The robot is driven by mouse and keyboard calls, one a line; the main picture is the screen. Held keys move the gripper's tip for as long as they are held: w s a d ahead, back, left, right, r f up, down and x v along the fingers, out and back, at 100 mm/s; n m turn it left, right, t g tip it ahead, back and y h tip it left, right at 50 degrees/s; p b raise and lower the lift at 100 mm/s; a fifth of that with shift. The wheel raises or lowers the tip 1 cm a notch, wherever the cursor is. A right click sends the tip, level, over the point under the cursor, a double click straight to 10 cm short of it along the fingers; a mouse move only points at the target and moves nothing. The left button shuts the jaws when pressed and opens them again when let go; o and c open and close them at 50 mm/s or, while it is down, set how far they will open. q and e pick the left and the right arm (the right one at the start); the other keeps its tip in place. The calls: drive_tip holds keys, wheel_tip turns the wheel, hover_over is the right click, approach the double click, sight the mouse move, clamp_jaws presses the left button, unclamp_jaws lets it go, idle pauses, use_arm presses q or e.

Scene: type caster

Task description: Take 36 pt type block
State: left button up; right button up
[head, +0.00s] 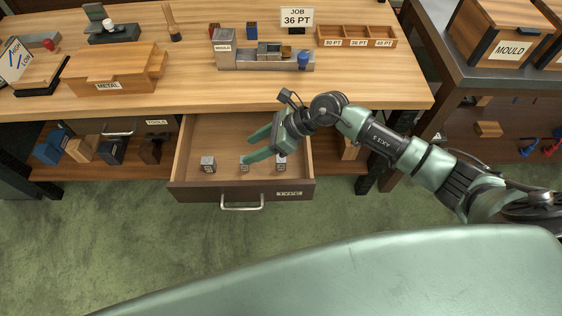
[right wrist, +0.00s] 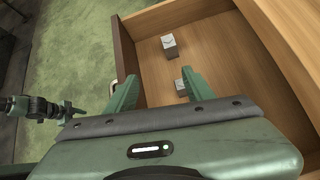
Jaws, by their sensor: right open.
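Three small grey type blocks stand in the open drawer, at the left (head: 208,164), in the middle (head: 244,165) and at the right (head: 281,164); their size marks are too small to read. My right gripper (head: 248,147) is open and empty above the drawer, its lower fingertip over the middle block in the picture. In the right wrist view, my right gripper (right wrist: 160,92) shows two spread fingers. One block (right wrist: 169,45) stands beyond them, and another (right wrist: 181,87) is partly hidden by the right finger. My left gripper (right wrist: 68,110) shows small at the left edge.
The drawer (head: 243,190) is pulled out below the wooden bench (head: 200,90). On the bench stand a JOB 36 PT sign (head: 297,18), a three-compartment tray (head: 357,36) and a metal casting device (head: 262,55). A MOULD box (head: 508,33) is on the right table.

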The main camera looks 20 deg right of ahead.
sight(281, 160)
drive_tip(key=d+f+n+g+h, duration=0.15)
drive_tip(key=d+f+h, duration=0.35)
drive_tip(key=d, duration=0.5)
drive_tip(key=shift+n, duration=0.25)
drive_tip(key=p+x, duration=0.1)
drive_tip(key=x, duration=0.6)
drive_tip(key=shift+f, duration=0.25)
drive_tip(key=shift+w+r, duration=0.1)
clamp_jaws()
